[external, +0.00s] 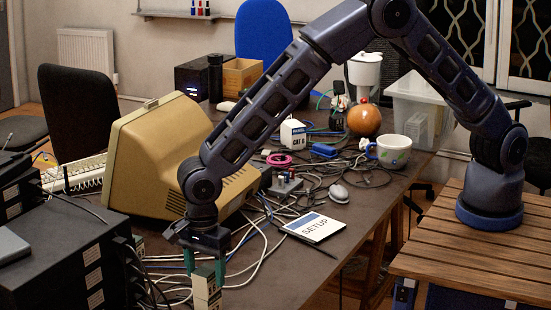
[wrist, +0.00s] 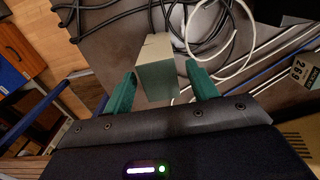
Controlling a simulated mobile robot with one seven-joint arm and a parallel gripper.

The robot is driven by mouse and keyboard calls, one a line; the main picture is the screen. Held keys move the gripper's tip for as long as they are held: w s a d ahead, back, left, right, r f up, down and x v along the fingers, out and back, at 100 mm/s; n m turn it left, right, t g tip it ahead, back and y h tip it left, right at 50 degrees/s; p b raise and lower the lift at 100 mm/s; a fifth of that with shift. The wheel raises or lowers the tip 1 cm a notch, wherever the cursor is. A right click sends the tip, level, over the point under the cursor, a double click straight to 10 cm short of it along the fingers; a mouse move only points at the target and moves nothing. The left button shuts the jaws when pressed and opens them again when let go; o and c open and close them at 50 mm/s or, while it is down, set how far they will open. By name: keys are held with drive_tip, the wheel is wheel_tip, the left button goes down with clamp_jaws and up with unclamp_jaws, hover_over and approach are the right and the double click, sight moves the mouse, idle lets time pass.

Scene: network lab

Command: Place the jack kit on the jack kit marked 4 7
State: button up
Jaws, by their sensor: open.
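In the wrist view, the beige box (wrist: 157,80) lies between the open fingers of my gripper (wrist: 161,84), with little gap at either side. A pale box with dark digits (wrist: 302,69), perhaps another jack kit, stands to the right. The marking 4 7 is not legible in either view.
Black stacked equipment (external: 70,255) with hanging cables is left of my gripper. A beige monitor (external: 155,150) stands behind it. Loose cables cover much of the table. A SETUP booklet (external: 315,227) lies to the right, and a mug (external: 392,151) is farther back.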

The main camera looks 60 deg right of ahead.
sight(205, 270)
wheel_tip(205, 270, up, 10)
idle(0.4)
drive_tip(key=w+d+r+n+y, duration=0.1)
drive_tip(key=w+d+r+n, duration=0.1)
drive_tip(key=d+r, duration=0.6)
drive_tip(key=w+d+r+n, duration=0.2)
drive_tip(key=d+r, duration=0.4)
drive_tip(key=d, duration=0.5)
drive_tip(key=s+d+r+n+t, duration=0.15)
drive_tip(key=d+r, duration=0.25)
drive_tip(key=d, duration=0.4)
drive_tip(key=s+d+r+n, duration=0.2)
drive_tip(key=d+r, duration=0.3)
drive_tip(key=d, duration=0.3)
drive_tip(key=s+d+r+n+t, duration=0.15)
drive_tip(key=s+d+n, duration=0.25)
drive_tip(key=s+d, duration=0.55)
drive_tip(key=s+d+r+n+t, duration=0.1)
drive_tip(key=s+d+r+n, duration=0.2)
drive_tip(key=s+d, duration=0.65)
drive_tip(key=s+d+f+n+h, duration=0.1)
drive_tip(key=s+d+f+n, duration=0.1)
drive_tip(key=s+d, duration=0.4)
drive_tip(key=shift+s+d+f+n+t, duration=0.3)
drive_tip(key=shift+d+n, duration=0.25)
drive_tip(key=shift+n, duration=0.2)
